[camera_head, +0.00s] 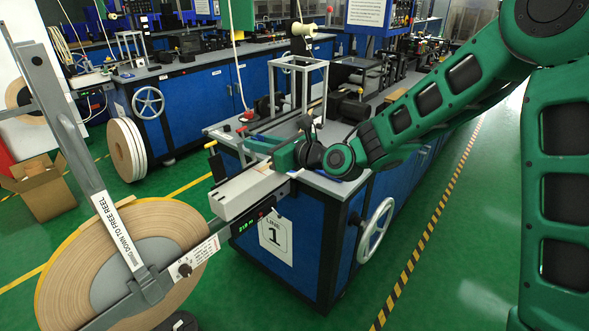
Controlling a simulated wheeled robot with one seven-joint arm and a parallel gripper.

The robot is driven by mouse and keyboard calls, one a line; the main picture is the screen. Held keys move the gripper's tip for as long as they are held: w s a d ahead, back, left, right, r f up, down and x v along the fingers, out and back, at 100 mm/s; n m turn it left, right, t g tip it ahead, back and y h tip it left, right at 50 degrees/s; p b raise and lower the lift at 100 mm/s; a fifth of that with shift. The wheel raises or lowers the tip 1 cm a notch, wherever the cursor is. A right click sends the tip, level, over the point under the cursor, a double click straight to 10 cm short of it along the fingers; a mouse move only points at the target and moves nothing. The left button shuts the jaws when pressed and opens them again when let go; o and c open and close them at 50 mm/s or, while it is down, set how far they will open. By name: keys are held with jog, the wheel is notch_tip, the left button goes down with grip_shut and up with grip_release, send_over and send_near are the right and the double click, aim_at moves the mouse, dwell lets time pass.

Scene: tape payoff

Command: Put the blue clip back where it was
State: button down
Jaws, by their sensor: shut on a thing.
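My gripper (268,160) is at the front end of the Line 1 bench, just above and behind the pale grey block (249,192). It comes in from the right, and its fingers point left. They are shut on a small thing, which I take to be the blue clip. The fingertips are small here and partly hidden, so the exact hold cannot be made out. A large tan tape reel (180,218) stands at the lower left, with a grey labelled lever (75,140) across it.
An open cardboard box (42,190) is at the left. Green floor is free at the right.

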jog(key=w+d+f, duration=0.2)
jog(key=d, duration=0.1)
jog(key=w+d+f, duration=0.5)
jog(key=shift+d, duration=0.35)
jog(key=shift+f, duration=1.9)
jog(key=c, duration=1.6)
grip_release()
jog(key=v, duration=1.2)
